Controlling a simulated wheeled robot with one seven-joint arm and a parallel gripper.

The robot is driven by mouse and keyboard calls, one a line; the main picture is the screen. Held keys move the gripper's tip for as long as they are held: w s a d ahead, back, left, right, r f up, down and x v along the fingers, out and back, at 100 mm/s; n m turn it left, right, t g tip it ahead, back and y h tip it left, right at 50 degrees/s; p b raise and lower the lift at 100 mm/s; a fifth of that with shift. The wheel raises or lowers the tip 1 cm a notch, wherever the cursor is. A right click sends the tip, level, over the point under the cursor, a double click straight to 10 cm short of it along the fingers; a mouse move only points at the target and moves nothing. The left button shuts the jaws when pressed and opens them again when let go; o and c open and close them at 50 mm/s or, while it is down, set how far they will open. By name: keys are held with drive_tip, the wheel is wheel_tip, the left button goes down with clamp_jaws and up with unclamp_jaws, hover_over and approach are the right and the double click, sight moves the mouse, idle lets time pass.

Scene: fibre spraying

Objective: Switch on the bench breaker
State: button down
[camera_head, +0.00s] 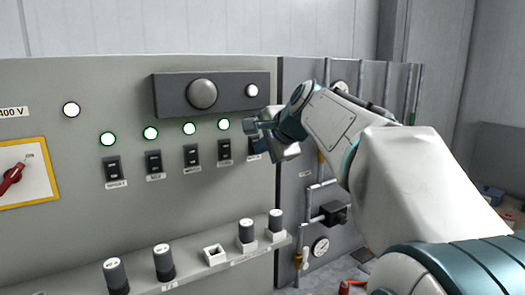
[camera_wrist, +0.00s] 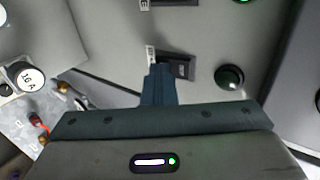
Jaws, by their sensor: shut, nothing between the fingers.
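A row of black breaker switches (camera_head: 191,156) runs across the grey panel in the head view. The rightmost switch (camera_head: 254,148) is partly hidden behind my gripper (camera_head: 262,134). In the wrist view this black rocker switch (camera_wrist: 180,66) sits just beyond my shut fingertips (camera_wrist: 158,74), which overlap its labelled end. I cannot tell whether they touch it. Its label is partly covered and unreadable. The round lamp (camera_wrist: 230,77) beside it looks dark green and unlit. My gripper is shut and empty.
The other switches have lit green lamps (camera_head: 150,133) above them. A dark box with a round knob (camera_head: 202,94) juts out above the row. Below is a ledge with cylindrical fuses (camera_head: 164,262) and an empty-looking holder (camera_head: 214,255). A red rotary switch (camera_head: 13,178) is far left.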

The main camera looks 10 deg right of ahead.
drive_tip(key=shift+f+b, duration=0.5)
drive_tip(key=shift+b, duration=0.1)
drive_tip(key=shift+r+p, duration=0.4)
drive_tip(key=shift+p, duration=0.05)
drive_tip(key=shift+r, duration=0.1)
drive_tip(key=shift+w+r+p, duration=0.1)
drive_tip(key=shift+r+p, duration=0.65)
drive_tip(key=shift+r, duration=0.05)
drive_tip(key=shift+f, duration=0.1)
drive_tip(key=f+b+v, duration=0.1)
drive_tip(key=b+v, duration=0.1)
drive_tip(key=v, duration=1.1)
drive_tip(key=shift+s+d+r, duration=0.2)
drive_tip(key=shift+s+r, duration=0.05)
drive_tip(key=shift+s, duration=0.4)
